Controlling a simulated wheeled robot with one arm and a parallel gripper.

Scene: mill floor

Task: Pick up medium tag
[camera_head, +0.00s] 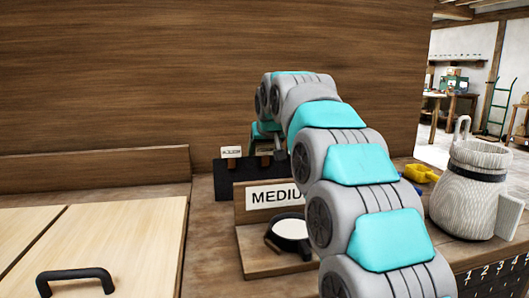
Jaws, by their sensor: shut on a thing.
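My arm reaches from the lower right to a dark rack (235,182) by the back wall. My gripper (268,150) is at the rack, pointing down, with its fingers small and partly hidden by my arm. It is shut on a tag at the middle of the rack, the tag itself mostly hidden. A small white tag (231,152) with lettering too small to read stands in a brown holder left of my gripper. The rack's right part is hidden behind my arm.
A wooden stand (248,235) with a "MEDIUM" sign (275,196) holds a round, dark-rimmed white item (291,229). A grey ribbed jug (473,195) and a yellow thing (421,173) stand right. A pale lid (130,235) with a black handle (75,276) lies left.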

